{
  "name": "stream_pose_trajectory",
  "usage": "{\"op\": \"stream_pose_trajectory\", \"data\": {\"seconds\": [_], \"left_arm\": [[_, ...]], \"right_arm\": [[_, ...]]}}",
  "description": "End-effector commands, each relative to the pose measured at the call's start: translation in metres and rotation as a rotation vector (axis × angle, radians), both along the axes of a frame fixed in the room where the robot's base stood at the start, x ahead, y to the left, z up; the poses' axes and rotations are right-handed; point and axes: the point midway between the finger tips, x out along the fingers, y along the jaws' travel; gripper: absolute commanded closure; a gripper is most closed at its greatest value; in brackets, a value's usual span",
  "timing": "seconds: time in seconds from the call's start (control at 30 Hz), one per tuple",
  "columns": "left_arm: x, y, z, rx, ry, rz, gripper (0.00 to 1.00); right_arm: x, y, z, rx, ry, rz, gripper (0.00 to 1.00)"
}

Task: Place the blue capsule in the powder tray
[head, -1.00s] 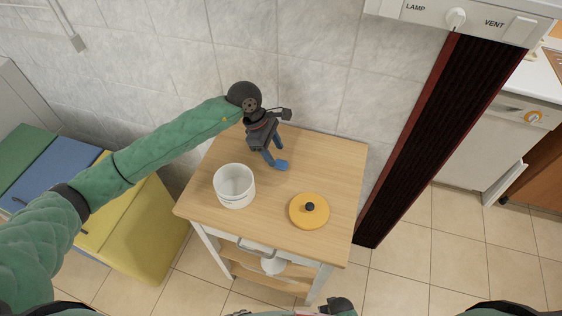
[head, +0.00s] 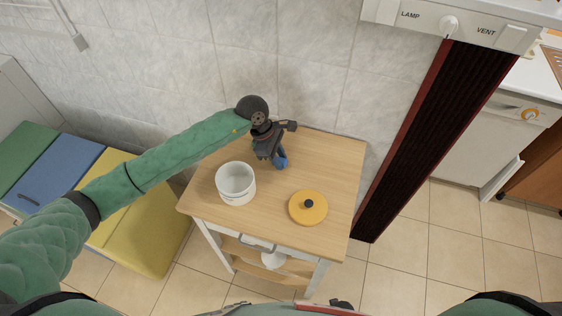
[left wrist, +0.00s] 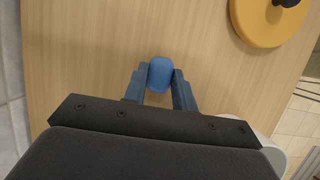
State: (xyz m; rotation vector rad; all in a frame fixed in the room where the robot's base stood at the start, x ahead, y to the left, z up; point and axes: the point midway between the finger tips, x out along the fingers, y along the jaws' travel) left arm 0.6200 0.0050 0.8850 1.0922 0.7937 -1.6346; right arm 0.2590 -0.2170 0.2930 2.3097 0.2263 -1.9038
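The blue capsule (head: 281,162) is at the back of the small wooden table. My left gripper (head: 279,160) points down at it from behind. In the left wrist view the capsule (left wrist: 160,73) sits between the two blue-grey fingertips (left wrist: 161,76), which close in against both its sides. I cannot tell whether it is lifted off the wood. A white round open container (head: 236,184) stands to the left and nearer to me. Nothing in view is plainly a powder tray. My right gripper is not clearly visible.
A round yellow lid (head: 308,207) with a dark knob lies on the right of the wooden table (head: 262,222); its front middle is clear. A tiled wall rises behind. A dark red-edged column (head: 430,130) stands at the right, a yellow box (head: 145,235) at the left.

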Motion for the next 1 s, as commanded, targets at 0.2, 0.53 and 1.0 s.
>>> {"op": "stream_pose_trajectory", "data": {"seconds": [0.2,0.53,1.0], "left_arm": [[0.000,0.000,0.000,0.000,0.000,0.000,0.98],[0.001,0.000,0.018,0.001,-0.001,0.000,0.98],[-0.071,-0.008,0.084,-0.001,-0.001,-0.004,0.98]], "right_arm": [[0.001,-0.002,0.000,-0.002,-0.001,0.000,0.64],[0.001,-0.002,0.001,-0.002,-0.001,0.001,0.64],[-0.003,0.001,-0.002,0.000,0.003,0.000,0.64]]}}
